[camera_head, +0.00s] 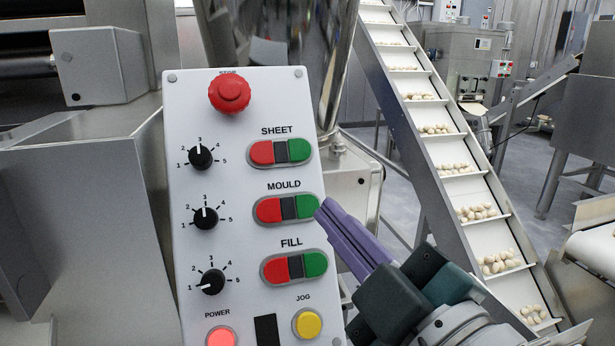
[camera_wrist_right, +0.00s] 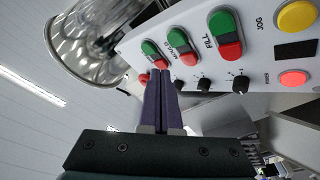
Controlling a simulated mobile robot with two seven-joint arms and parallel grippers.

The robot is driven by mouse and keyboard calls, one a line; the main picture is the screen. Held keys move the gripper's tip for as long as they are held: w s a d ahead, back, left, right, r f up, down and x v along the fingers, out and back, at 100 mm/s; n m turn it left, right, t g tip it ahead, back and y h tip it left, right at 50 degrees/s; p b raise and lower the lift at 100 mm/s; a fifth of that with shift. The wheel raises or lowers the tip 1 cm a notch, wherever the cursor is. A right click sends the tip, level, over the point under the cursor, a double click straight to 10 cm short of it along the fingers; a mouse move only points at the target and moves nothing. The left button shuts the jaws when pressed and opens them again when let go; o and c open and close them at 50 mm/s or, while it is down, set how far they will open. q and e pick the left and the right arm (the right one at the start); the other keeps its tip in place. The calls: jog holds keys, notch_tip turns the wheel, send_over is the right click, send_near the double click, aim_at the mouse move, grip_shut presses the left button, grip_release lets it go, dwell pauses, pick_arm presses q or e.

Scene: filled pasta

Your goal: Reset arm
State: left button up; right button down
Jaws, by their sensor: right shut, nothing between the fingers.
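My right gripper (camera_head: 326,212) comes in from the lower right of the head view, its purple fingers closed together and empty. The fingertips are at the right end of the MOULD button pair (camera_head: 288,208), over or beside its green half; I cannot tell whether they touch. In the right wrist view the shut fingers (camera_wrist_right: 159,76) point up toward the white control panel (camera_head: 240,140). The panel carries a red STOP knob (camera_head: 229,92), the SHEET buttons (camera_head: 280,152), the FILL buttons (camera_head: 293,267) and three black dials. My left gripper is not in view.
A lit POWER button (camera_head: 221,337) and a yellow JOG button (camera_head: 308,323) sit at the panel's bottom. A shiny steel hopper (camera_head: 285,40) stands behind the panel. A cleated conveyor (camera_head: 440,145) carrying pasta pieces slopes down to the right. Steel machine housing (camera_head: 85,220) fills the left.

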jog(key=s+d+f+m+g+h+p, duration=0.1)
jog(key=s+d+m+g+h+p, duration=0.35)
jog(key=s+d+m+g, duration=0.55)
jog(key=s+d+f+m+g+h+p, duration=0.1)
jog(key=s+d+m+g+h+p, duration=0.35)
jog(key=s, duration=0.85)
notch_tip(320, 180, up, 37)
jog(key=d+n+y+p, duration=0.1)
jog(key=p, duration=3.6)
jog(key=shift+w+n+t+p, duration=0.25)
jog(key=shift+n+t+p, duration=0.05)
jog(key=shift+n+t, duration=0.05)
jog(key=shift+f, duration=0.1)
